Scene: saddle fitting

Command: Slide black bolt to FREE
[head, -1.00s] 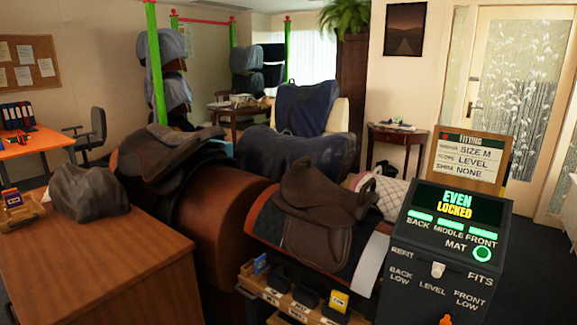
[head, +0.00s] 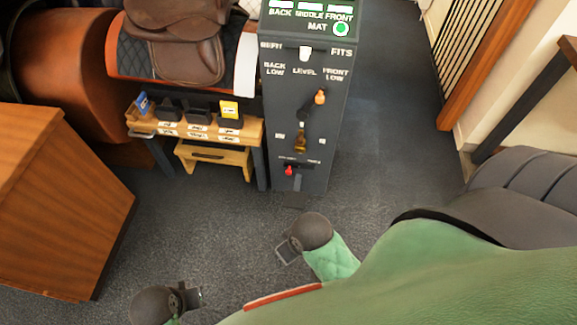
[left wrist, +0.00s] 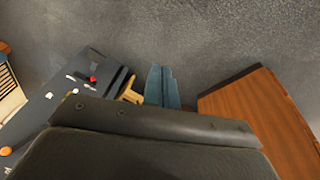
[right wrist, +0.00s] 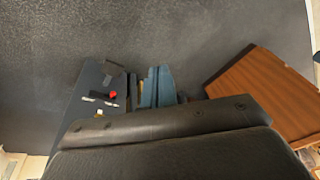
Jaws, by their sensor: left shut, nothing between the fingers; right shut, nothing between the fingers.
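The dark control stand (head: 312,85) carries several small controls on its sloping front. Low on it, a small dark slide with a red knob (head: 289,171) sits under a row of tiny labels that I cannot read. I cannot clearly make out which dark part is the black bolt. The red knob also shows in the left wrist view (left wrist: 93,79) and right wrist view (right wrist: 113,94). My right gripper (head: 287,252) is shut and empty, below the stand and apart from it. My left gripper (head: 192,296) is shut and empty, lower left over the carpet.
The stand also has an orange-tipped lever (head: 319,97), a brass part (head: 300,143) and a white knob (head: 305,53). Left of it are a small wooden rack (head: 245,132) and a brown saddle (head: 185,45). A wooden desk (head: 60,205) stands at left. Carpet between is clear.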

